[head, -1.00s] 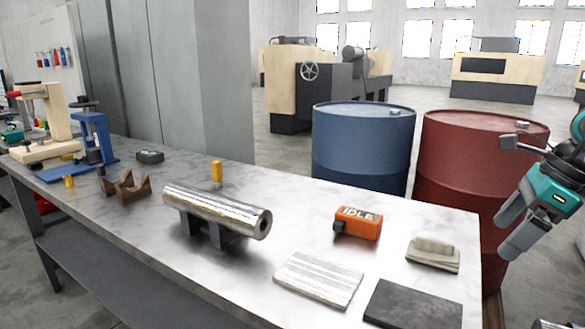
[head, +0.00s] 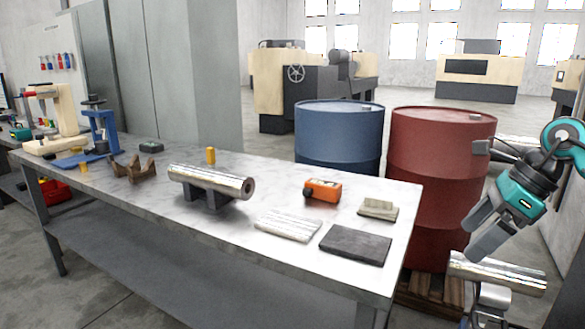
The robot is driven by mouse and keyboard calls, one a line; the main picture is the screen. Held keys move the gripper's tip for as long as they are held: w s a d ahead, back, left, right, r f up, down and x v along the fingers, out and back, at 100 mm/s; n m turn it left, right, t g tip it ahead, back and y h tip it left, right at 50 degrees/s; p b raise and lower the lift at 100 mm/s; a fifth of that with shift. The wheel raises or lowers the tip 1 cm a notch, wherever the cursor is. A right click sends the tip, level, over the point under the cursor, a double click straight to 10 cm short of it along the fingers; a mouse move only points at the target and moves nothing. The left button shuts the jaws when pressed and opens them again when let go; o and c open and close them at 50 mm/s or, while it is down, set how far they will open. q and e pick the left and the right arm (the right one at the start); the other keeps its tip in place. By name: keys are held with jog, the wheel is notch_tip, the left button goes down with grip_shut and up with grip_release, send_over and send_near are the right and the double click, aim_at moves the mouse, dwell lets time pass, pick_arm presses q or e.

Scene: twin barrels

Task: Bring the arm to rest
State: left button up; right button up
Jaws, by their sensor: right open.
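My right arm comes in from the right edge in the head view. My right gripper (head: 474,238) is open and empty, its two grey fingers pointing down and to the left. It hangs in the air beyond the right end of the workbench (head: 392,262), in front of the red barrel (head: 430,195) in the picture. It appears apart from the bench. My left gripper is out of view.
A steel cylinder (head: 205,180) lies on a stand on the bench, near an orange device (head: 322,190), a ribbed plate (head: 288,225) and a dark mat (head: 355,243). A blue barrel (head: 340,138) stands behind. A shiny cylindrical part (head: 497,272) shows below my gripper.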

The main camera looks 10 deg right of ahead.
jog(key=w+a+f+m+t+y+p, duration=0.1)
jog(key=a+f+m+t+y+p, duration=0.25)
jog(key=a+m+y, duration=0.6)
jog(key=w+a+f+m+t+y+p, duration=0.15)
jog(key=a+m+t, duration=0.45)
jog(key=a, duration=0.9)
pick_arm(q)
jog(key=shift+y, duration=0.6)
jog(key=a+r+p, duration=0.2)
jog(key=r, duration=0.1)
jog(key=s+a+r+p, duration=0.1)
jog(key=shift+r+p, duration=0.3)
pick_arm(e)
jog(key=s+d+f+m+g+h, duration=0.1)
jog(key=s+f+m+h, duration=0.5)
jog(key=f+m, duration=0.4)
jog(key=s+f+m+g+h, duration=0.1)
jog(key=s+f+m+h, duration=0.6)
jog(key=m, duration=1.1)
notch_tip(320, 180, down, 4)
jog(key=shift+s+d+r+h, duration=0.1)
jog(key=shift+s+d+h, duration=0.25)
jog(key=shift+s, duration=0.9)
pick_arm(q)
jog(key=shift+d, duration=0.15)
